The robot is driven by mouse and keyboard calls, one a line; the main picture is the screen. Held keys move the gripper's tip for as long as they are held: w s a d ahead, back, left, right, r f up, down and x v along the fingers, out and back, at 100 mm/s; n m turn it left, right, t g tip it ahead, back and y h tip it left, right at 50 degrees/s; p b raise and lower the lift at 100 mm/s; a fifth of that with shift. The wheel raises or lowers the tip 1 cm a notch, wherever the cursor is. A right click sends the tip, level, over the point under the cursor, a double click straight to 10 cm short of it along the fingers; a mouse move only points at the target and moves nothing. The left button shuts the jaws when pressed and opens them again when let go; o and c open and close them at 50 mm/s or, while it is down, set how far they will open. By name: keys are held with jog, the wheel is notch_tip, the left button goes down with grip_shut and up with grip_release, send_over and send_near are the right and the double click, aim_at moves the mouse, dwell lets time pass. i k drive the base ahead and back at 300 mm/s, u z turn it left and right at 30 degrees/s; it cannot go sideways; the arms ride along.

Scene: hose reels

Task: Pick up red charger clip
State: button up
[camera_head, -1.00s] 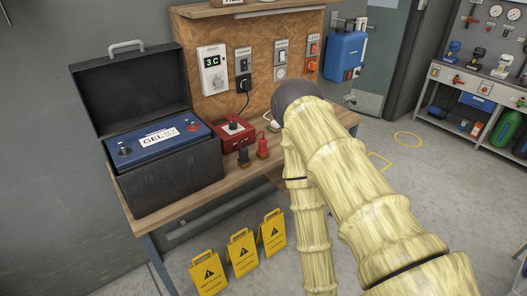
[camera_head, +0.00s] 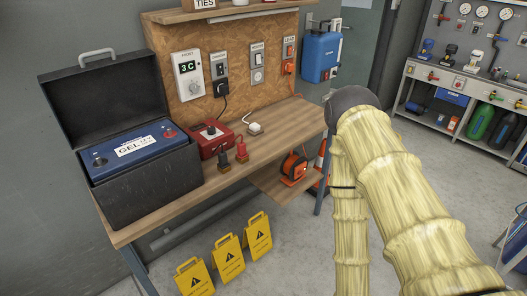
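The red charger clip (camera_head: 241,150) stands on the wooden bench (camera_head: 276,133) near its front edge, just right of a dark clip (camera_head: 224,161). Both are in front of the red charger box (camera_head: 210,138). My arm, yellow and bamboo-like, reaches up the right side of the view, with its dark elbow-like end beside the bench's right end. My gripper is not in view. The red clip is in plain sight, apart from my arm.
A black case with a blue gel battery (camera_head: 140,145) fills the bench's left end. A white plug (camera_head: 255,128) lies behind the clips. An orange cable reel (camera_head: 293,166) sits on a lower shelf. Yellow caution signs (camera_head: 228,255) stand in front. The bench's right part is clear.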

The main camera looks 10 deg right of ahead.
aim_at(242, 157)
jog(key=z, duration=0.05)
jog(key=i, duration=0.6)
jog(key=u, duration=1.1)
